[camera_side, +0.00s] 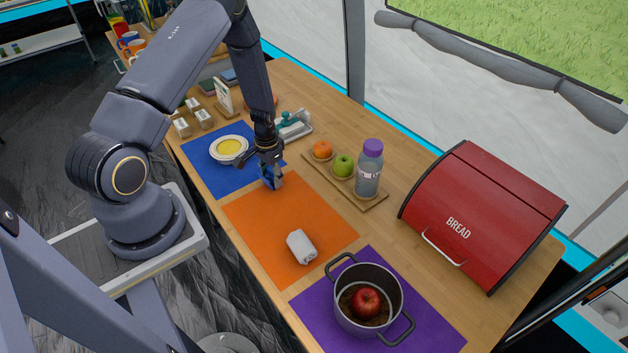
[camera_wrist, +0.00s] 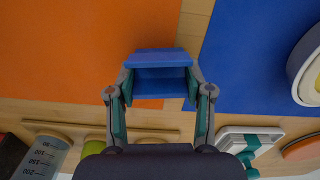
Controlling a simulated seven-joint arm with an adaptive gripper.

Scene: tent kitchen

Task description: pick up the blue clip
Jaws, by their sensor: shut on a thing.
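The blue clip (camera_wrist: 160,74) sits between the two fingers of my gripper (camera_wrist: 160,90) in the wrist view, with a finger against each side. In the side view my gripper (camera_side: 270,165) points down near the border of the blue mat and the orange mat, with the blue clip (camera_side: 272,182) at its fingertips. The fingers partly cover the clip there. I cannot tell whether the clip touches the table or hangs just above it.
The blue mat (camera_side: 204,168) holds a plate (camera_side: 229,149). The orange mat (camera_side: 258,222) holds a white roll (camera_side: 301,247). A wooden board (camera_side: 375,204) carries fruit and a bottle (camera_side: 369,168). A pot (camera_side: 345,320) with an apple stands on the purple mat. A red bread box (camera_side: 490,195) is at right.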

